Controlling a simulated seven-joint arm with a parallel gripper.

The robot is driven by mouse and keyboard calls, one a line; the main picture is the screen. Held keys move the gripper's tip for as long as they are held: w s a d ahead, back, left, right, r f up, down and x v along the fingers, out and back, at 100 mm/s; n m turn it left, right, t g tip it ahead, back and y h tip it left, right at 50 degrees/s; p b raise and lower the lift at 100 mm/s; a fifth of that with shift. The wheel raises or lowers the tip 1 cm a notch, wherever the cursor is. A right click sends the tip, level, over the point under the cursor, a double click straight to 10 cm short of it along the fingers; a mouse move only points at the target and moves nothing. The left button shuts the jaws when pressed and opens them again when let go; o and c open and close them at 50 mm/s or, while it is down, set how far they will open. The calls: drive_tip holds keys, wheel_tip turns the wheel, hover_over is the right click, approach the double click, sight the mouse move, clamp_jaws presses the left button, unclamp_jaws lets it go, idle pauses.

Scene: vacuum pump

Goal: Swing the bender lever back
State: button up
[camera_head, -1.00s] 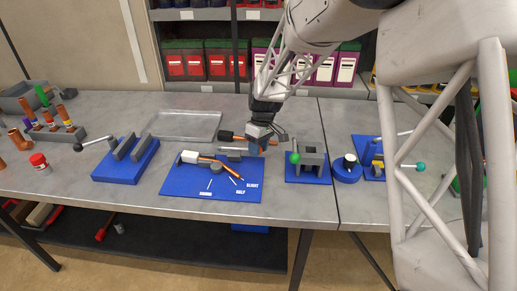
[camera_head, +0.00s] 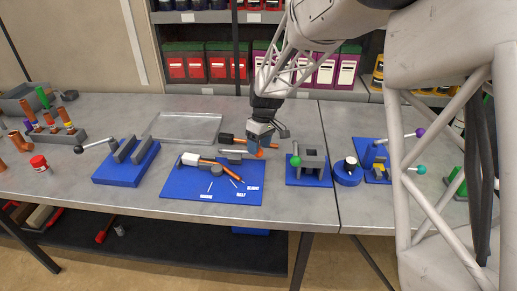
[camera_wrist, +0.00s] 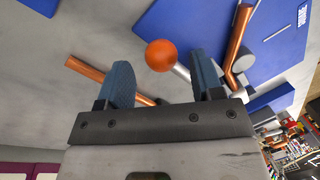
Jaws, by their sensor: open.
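My gripper (camera_head: 266,143) is over the knob end, pointing down. In the wrist view the orange knob (camera_wrist: 160,55) shows between the two spread blue fingers of my gripper (camera_wrist: 158,62), with gaps on both sides. Whether the fingertips are level with the knob I cannot tell.
A blue fixture with a green knob (camera_head: 295,161) stands close on the right. A clear tray (camera_head: 185,127) lies behind.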

drive_tip(key=shift+w+d+r, duration=0.1)
drive_tip(key=shift+w+r, duration=0.05)
drive_tip(key=shift+r, duration=0.8)
drive_tip(key=shift+w+d+r, duration=0.1)
drive_tip(key=shift+w+r, duration=0.1)
drive_tip(key=shift+r, duration=0.8)
drive_tip(key=shift+w+d+r, duration=0.1)
drive_tip(key=shift+w+r, duration=0.05)
drive_tip(key=shift+r, duration=0.8)
drive_tip(key=s+d+r+m+t, duration=0.1)
drive_tip(key=s+d+r+m, duration=0.2)
drive_tip(key=s+d+r, duration=0.45)
drive_tip(key=s+d+r+m+t, duration=0.1)
drive_tip(key=s+d+r+m, duration=0.25)
drive_tip(key=s+d, duration=0.6)
drive_tip(key=s+d+m+t, duration=0.1)
drive_tip(key=s+d+m, duration=0.1)
drive_tip(key=s, duration=0.9)
drive_tip(key=s+d+f+m+t+h, duration=0.1)
drive_tip(key=s+d+m, duration=0.2)
drive_tip(key=s, duration=0.8)
drive_tip(key=d, duration=0.2)
drive_tip(key=shift+d, duration=0.3)
